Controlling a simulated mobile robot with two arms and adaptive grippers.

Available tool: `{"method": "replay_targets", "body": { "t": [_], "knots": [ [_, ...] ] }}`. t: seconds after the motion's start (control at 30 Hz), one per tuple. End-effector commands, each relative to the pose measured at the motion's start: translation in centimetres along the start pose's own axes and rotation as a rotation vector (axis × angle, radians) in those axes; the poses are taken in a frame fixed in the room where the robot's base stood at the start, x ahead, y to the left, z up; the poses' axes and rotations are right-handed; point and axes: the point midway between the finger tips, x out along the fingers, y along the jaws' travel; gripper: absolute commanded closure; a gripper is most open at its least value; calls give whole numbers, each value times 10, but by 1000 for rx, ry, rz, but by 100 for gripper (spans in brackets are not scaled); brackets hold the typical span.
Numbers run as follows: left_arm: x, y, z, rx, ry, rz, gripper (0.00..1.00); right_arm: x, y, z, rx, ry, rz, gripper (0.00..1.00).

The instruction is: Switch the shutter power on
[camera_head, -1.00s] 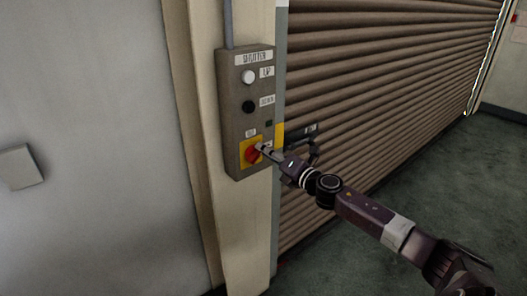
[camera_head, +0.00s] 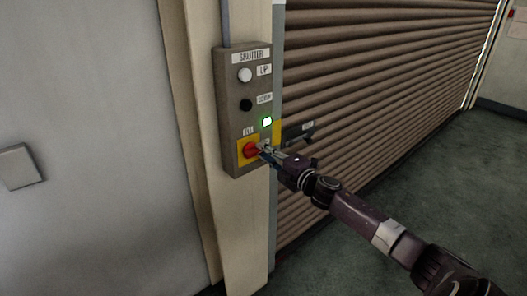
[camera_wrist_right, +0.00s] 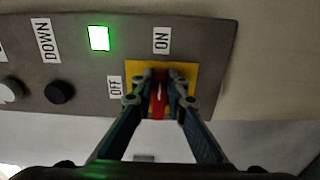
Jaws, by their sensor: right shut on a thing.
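The shutter control box (camera_head: 229,120) is fixed to the post beside the roller shutter. Its red rotary power switch (camera_head: 250,150) sits on a yellow plate at the bottom; it also shows in the right wrist view (camera_wrist_right: 158,104). My right gripper (camera_head: 263,150) is at the switch, with its two fingers (camera_wrist_right: 160,88) closed on either side of the red handle. In the wrist view the handle lines up with the ON label (camera_wrist_right: 161,40), with the OFF label (camera_wrist_right: 115,87) to the left. The indicator lamp (camera_head: 267,121) glows green. My left gripper is not in view.
The white UP button (camera_head: 245,75) and black DOWN button (camera_head: 246,105) are above the switch. The brown roller shutter (camera_head: 380,75) is down on the right. Green floor (camera_head: 440,190) in front of it is clear. A small grey plate (camera_head: 20,166) is on the left.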

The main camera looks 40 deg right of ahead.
Motion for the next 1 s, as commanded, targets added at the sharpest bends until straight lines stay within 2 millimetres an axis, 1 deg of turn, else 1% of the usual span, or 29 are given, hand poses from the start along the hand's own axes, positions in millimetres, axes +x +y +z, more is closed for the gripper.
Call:
{"method": "replay_targets", "body": {
  "t": [0.47,0.5,0.63,1.0],
  "knots": [
    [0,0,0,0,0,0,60,0,0,2,15,-3,0,100],
    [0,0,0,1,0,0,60,0,0,1,15,-3,0,84],
    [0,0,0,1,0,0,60,0,0,1,14,-2,0,70],
    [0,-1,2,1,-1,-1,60,-3,-1,0,12,-1,-1,70]
  ]
}}
